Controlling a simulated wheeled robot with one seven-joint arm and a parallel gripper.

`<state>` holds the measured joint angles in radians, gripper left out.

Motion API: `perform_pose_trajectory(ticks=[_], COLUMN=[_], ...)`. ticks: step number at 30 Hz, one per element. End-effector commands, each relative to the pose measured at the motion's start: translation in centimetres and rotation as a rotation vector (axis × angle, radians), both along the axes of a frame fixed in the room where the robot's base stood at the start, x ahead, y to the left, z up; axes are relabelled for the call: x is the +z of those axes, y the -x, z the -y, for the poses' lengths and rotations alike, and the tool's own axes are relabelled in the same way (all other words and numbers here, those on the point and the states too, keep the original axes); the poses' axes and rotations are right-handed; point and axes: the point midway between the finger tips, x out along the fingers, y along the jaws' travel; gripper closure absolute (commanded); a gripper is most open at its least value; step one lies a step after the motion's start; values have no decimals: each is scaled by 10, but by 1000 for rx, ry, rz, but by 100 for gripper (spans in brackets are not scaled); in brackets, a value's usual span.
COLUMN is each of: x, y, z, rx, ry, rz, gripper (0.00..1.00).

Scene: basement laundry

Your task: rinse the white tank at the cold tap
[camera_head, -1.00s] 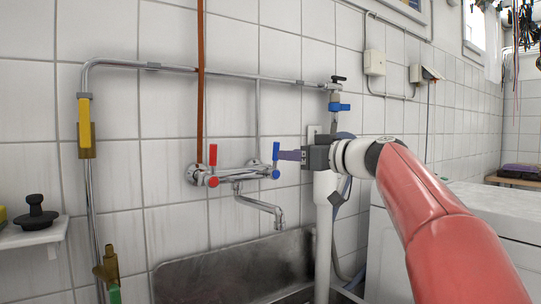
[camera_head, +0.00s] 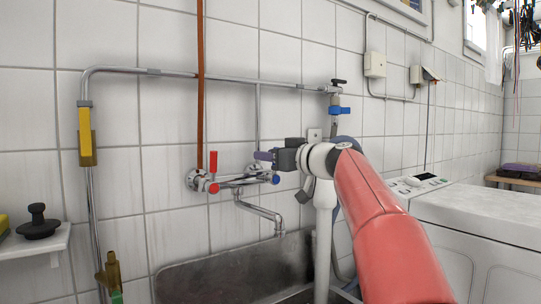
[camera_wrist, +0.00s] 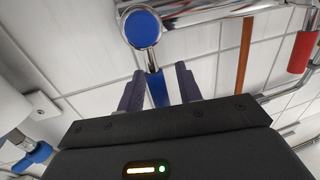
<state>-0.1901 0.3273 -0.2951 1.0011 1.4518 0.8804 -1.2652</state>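The cold tap's blue lever (camera_wrist: 157,90) shows in the wrist view, standing up from its round blue-capped knob (camera_wrist: 142,28). In the head view the blue knob (camera_head: 275,179) shows below my gripper, which hides the lever. My gripper (camera_head: 262,155) is at the tap's right end; in the wrist view its fingers (camera_wrist: 160,84) are parted, one on each side of the lever, with a little gap visible. The chrome spout (camera_head: 262,209) hangs over the metal sink (camera_head: 230,272), and no water shows. I see no white tank in these views.
The red hot lever (camera_head: 213,161) stands upright at the tap's left end. A white standpipe (camera_head: 323,235) rises close to my wrist. A white washing machine (camera_head: 480,215) stands right. A shelf (camera_head: 35,243) with a black plug is at left.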

Motion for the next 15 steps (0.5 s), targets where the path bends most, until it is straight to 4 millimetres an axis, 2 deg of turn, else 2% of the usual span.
perform_pose_trajectory(ticks=[1, 6, 8, 15], x=[0, 0, 0, 0], y=[0, 0, 0, 0], z=[0, 0, 0, 0], rx=[0, 0, 0, 0], ry=[0, 0, 0, -1], rz=[0, 0, 0, -1], gripper=[72, 94, 100, 100])
